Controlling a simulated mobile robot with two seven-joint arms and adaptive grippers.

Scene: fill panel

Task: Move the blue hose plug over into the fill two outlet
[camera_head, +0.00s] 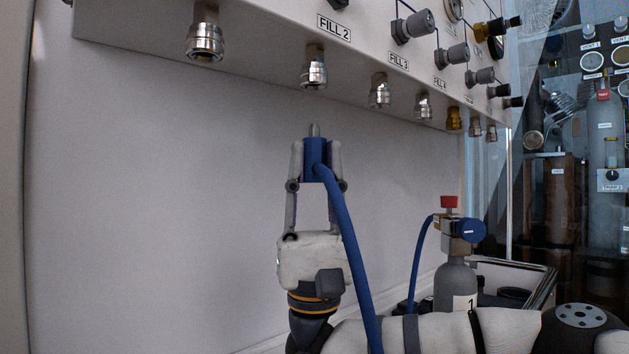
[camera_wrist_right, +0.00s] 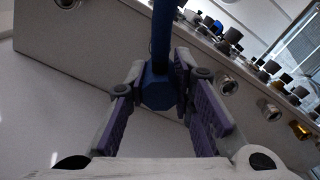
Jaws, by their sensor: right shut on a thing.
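The blue hose plug (camera_head: 314,158) is upright, with its metal tip pointing up. My right gripper (camera_head: 315,168) is shut on its blue body, one finger on each side. The fill two outlet (camera_head: 314,72) is the silver socket under the FILL 2 label, on the underside of the panel. The plug tip is below this outlet, with a visible gap between them. In the right wrist view the plug (camera_wrist_right: 155,92) sits between the fingers, and I cannot tell which socket is the fill two outlet there. My left gripper is not in view.
Other silver sockets flank it: one on the left (camera_head: 205,42) and one on the right (camera_head: 380,92). The blue hose (camera_head: 347,240) hangs down in front of my right gripper. A grey bottle (camera_head: 457,285) with a red cap stands at lower right. The wall behind is bare.

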